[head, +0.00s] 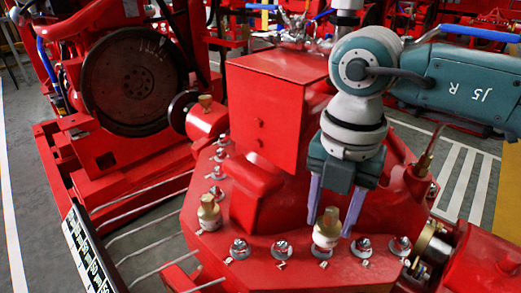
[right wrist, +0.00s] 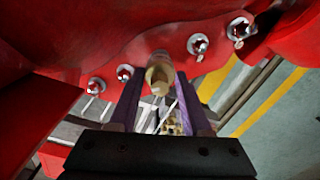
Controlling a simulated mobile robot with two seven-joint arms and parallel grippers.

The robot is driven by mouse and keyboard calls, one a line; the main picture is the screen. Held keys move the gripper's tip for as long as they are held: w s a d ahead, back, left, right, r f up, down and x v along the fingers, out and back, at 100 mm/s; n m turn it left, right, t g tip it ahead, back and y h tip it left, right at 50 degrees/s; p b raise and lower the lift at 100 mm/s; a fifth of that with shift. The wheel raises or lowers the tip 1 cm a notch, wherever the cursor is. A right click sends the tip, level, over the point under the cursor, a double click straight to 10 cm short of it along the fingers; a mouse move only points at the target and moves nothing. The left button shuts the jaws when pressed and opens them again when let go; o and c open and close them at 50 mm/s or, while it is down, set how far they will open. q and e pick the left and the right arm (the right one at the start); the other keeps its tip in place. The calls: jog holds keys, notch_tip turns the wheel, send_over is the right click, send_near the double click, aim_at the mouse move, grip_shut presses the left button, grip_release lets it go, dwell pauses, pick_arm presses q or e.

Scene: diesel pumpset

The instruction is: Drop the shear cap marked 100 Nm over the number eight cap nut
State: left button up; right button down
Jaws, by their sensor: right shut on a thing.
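My right gripper (head: 333,222) reaches down over the red flange's front edge. Its two purple fingers are shut on a cream and brass shear cap (head: 326,231), upright between the fingertips. The cap also shows in the right wrist view (right wrist: 159,72). It appears just above or in front of a cap nut (head: 322,251); whether they touch I cannot tell. A second cream and brass cap (head: 208,213) stands at the flange's left corner. No 100 Nm mark or nut number is legible. My left gripper is not in view.
More cap nuts line the flange edge, including ones to the left (head: 281,249) and right (head: 363,246) of the held cap. A tall red box (head: 275,105) stands behind. A black plate with white figures (head: 86,255) lies at lower left.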

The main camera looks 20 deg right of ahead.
jog(key=shift+f, duration=0.2)
jog(key=shift+f+b, duration=1.1)
jog(key=shift+f, duration=0.2)
jog(key=shift+c, duration=1.4)
grip_release()
notch_tip(320, 180, up, 9)
jog(key=p, duration=0.3)
jog(key=shift+r, duration=0.55)
jog(key=shift+r, duration=0.1)
notch_tip(320, 180, up, 7)
jog(key=p, duration=0.6)
jog(key=shift+p, duration=0.4)
